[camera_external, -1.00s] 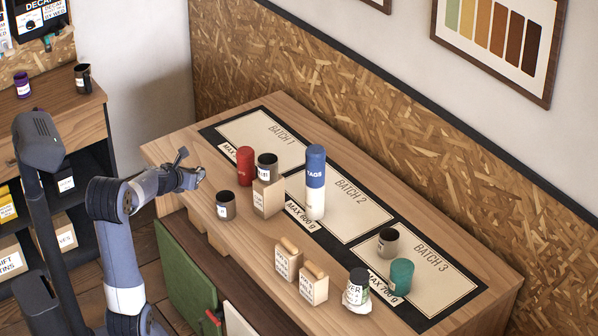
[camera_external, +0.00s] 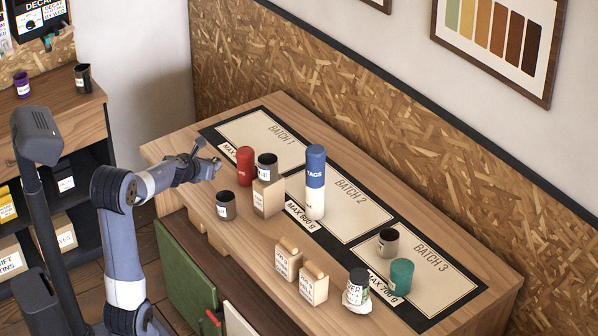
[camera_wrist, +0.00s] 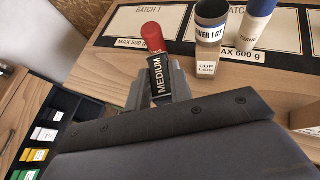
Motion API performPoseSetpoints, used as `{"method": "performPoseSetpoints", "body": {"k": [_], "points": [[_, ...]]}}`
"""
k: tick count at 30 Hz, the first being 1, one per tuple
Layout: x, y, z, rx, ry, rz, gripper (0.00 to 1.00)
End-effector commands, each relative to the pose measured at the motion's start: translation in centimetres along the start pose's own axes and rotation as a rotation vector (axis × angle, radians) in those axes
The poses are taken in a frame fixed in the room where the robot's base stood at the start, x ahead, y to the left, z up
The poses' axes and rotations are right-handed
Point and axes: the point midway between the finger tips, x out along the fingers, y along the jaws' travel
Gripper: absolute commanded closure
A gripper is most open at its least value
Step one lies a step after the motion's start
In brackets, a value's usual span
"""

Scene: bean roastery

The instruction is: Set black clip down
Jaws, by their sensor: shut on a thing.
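The black clip (camera_wrist: 161,78), with white "MEDIUM" lettering, is held in my gripper (camera_wrist: 158,92) in the wrist view. In the outside view my gripper (camera_external: 208,160) is above the near left part of the wooden table, left of the red canister (camera_external: 245,166). The clip is too small to make out clearly there. In the wrist view the clip covers the lower part of the red canister (camera_wrist: 152,36). The held clip appears apart from the table.
The Batch 1 panel (camera_external: 250,130) is bare. Several more items stand at the right end.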

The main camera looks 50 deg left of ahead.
Motion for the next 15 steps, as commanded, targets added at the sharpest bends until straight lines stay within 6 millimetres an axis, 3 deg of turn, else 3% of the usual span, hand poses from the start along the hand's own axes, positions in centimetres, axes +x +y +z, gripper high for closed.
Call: {"method": "performPoseSetpoints", "body": {"k": [5,9,15], "points": [[3.5,-6.9,3.3,0.075,0.002,-0.137,1.00],[6.2,-13.9,5.2,0.141,0.002,-0.259,1.00],[8.8,-24.0,6.5,0.226,0.004,-0.412,1.00]]}}
